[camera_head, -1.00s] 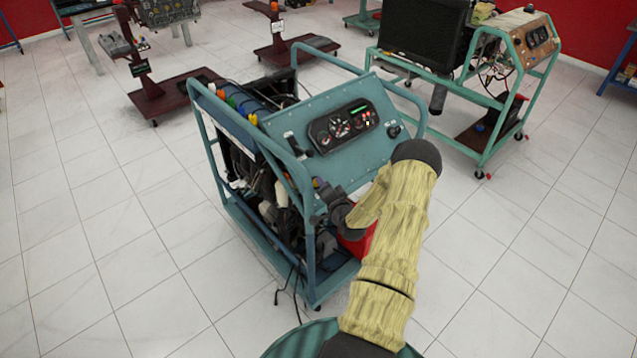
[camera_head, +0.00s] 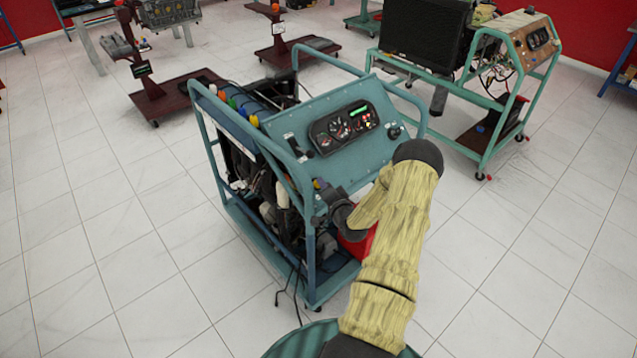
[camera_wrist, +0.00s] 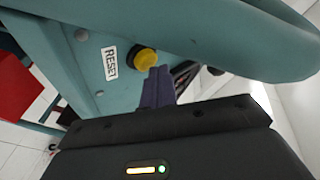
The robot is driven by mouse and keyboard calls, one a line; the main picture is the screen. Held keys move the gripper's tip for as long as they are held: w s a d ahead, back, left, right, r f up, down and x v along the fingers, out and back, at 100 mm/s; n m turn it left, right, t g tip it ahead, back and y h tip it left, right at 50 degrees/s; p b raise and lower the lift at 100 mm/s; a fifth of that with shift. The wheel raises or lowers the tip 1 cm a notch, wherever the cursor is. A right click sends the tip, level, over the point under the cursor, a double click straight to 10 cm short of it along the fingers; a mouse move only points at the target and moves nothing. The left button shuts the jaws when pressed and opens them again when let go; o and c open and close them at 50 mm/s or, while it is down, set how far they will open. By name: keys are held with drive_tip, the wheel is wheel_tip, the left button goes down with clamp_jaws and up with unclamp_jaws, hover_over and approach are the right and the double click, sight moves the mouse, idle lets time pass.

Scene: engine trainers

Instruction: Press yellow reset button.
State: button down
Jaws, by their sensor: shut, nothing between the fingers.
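The yellow reset button (camera_wrist: 146,59) shows in the wrist view on a teal panel (camera_wrist: 100,85), beside a white label reading RESET (camera_wrist: 110,62). It has a dark collar around it. My gripper (camera_wrist: 156,74) is shut and empty, its purple fingertips just below and right of the button in the picture. I cannot tell whether the tips touch it. In the head view the engine trainer (camera_head: 335,160) stands in the middle, and my arm reaches to its near side.
A teal frame tube (camera_wrist: 240,35) runs close above the gripper in the wrist view. The trainer's gauge cluster (camera_head: 343,123) faces up. Another trainer with a black radiator (camera_head: 425,30) stands behind right. Open tiled floor (camera_head: 110,270) lies at left.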

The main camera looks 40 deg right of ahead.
drive_tip(key=shift+s+r, duration=0.25)
drive_tip(key=shift+r, duration=0.1)
drive_tip(key=s+r+p, duration=0.1)
drive_tip(key=r, duration=0.1)
drive_tip(key=s+r+p, duration=0.1)
drive_tip(key=s+p, duration=0.1)
drive_tip(key=shift+s+d+r, duration=0.1)
drive_tip(key=shift+s+r, duration=0.1)
drive_tip(key=shift+r, duration=0.15)
idle(0.9)
